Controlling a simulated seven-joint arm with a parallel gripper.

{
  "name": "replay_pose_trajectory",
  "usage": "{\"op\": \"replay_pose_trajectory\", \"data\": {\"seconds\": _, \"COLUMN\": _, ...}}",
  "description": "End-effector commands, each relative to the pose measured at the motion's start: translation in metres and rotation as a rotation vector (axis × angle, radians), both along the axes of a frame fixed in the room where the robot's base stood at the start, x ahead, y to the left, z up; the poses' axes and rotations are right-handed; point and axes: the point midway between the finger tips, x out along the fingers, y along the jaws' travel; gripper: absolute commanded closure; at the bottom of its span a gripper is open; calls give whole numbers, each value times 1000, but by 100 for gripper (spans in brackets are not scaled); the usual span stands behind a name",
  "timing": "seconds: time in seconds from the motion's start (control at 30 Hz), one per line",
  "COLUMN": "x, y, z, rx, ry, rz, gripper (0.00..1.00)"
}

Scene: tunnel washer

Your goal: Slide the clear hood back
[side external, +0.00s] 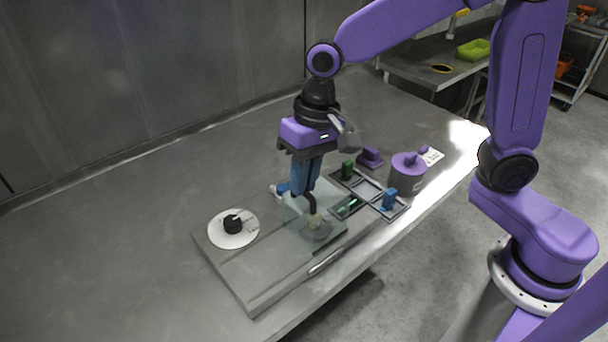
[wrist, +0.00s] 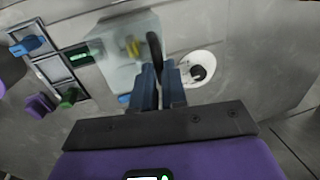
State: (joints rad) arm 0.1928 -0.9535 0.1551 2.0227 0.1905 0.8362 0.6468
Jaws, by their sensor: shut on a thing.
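The clear hood (side external: 318,236) sits on the raised steel slab, over a small yellowish piece (side external: 314,221). In the wrist view the hood (wrist: 115,66) is a see-through box left of my fingers, with the yellow piece (wrist: 133,47) showing through it. A black curved handle (side external: 310,203) rises at the hood; it also shows in the wrist view (wrist: 154,45). My gripper (side external: 302,189) is upright above the hood, its blue fingers shut on the black handle. The fingertips also show in the wrist view (wrist: 160,68). The exact grip contact is partly hidden by the fingers.
A white dial with a black knob (side external: 233,224) lies left of the hood. A divided tray (side external: 368,187) with green and blue blocks is at the right, near a purple canister (side external: 407,178) and purple block (side external: 370,157). A blue piece (side external: 282,188) is close behind my fingers.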

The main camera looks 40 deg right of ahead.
Motion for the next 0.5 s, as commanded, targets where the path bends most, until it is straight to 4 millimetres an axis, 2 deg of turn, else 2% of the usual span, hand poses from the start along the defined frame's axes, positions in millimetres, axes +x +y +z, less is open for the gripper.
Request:
{"op": "replay_pose_trajectory", "data": {"seconds": 0.17, "x": 0, "y": 17, "z": 0, "rx": 1, "ry": -1, "rz": 3, "gripper": 100}}
{"op": "replay_pose_trajectory", "data": {"seconds": 0.5, "x": 1, "y": 99, "z": 0, "rx": 2, "ry": -2, "rz": 4, "gripper": 100}}
